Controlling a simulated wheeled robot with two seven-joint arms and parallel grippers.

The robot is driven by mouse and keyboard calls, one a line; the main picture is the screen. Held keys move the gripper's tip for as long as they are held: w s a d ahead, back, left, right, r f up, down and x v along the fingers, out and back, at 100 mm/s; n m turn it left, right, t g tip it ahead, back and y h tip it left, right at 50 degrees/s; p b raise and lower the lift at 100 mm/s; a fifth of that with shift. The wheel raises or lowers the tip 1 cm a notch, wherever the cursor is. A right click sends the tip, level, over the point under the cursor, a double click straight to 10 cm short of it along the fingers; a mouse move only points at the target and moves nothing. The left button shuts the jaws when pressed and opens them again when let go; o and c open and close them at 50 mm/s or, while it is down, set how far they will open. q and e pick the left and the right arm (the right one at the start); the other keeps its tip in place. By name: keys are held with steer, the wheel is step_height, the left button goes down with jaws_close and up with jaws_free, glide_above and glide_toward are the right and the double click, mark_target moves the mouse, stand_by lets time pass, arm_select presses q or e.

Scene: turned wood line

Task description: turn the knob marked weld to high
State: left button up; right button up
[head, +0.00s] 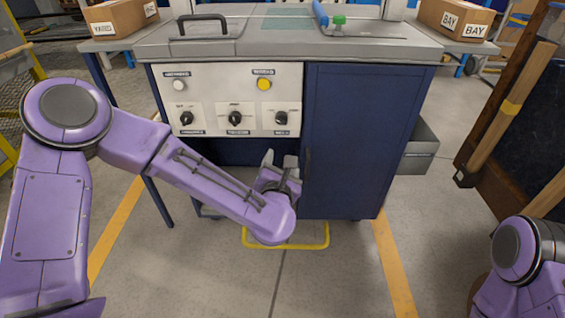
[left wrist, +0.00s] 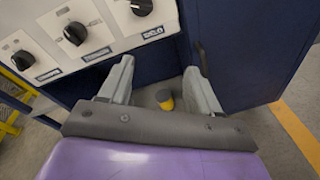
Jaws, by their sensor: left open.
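A pale control panel (head: 210,93) on the blue cabinet carries three black rotary knobs in a row: a left knob (head: 186,118), a middle knob (head: 235,118) and a right knob (head: 281,118). The right knob also shows at the top of the left wrist view (left wrist: 141,5). Its short label (left wrist: 153,32) may read weld, but the print is too small to be sure. My left gripper (head: 280,160) is open and empty, just below the right knob and apart from it. The left wrist view shows its two spread fingers (left wrist: 158,70). My right gripper is out of view.
A blue door (head: 345,140) with a dark handle (head: 307,163) is close on the gripper's right. Two round lights, white (head: 179,85) and yellow (head: 264,84), sit above the knobs. The grey worktop (head: 290,46) overhangs the panel. A yellow floor bar (head: 315,246) lies below.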

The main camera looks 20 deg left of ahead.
mark_target(282, 121)
arm_select(q)
steer(key=w+a+r+n+b, duration=0.1)
steer(key=w+n, duration=0.1)
steer(key=w, duration=0.1)
steer(key=w+a+r+n+t+y+b, duration=0.1)
steer(key=w+b, duration=0.1)
steer(key=w, duration=0.2)
steer(key=w+a+r+n+b, duration=0.1)
steer(key=w+r+n, duration=0.1)
steer(key=w, duration=0.1)
steer(key=shift+w+a+n+t+y+b, duration=0.1)
steer(key=shift+w+n+t+y+b, duration=0.2)
steer(key=shift+w+b, duration=0.05)
steer(key=shift+w+a+r, duration=0.1)
steer(key=shift+w+a, duration=0.05)
steer(key=shift+w, duration=0.35)
steer(key=c, duration=1)
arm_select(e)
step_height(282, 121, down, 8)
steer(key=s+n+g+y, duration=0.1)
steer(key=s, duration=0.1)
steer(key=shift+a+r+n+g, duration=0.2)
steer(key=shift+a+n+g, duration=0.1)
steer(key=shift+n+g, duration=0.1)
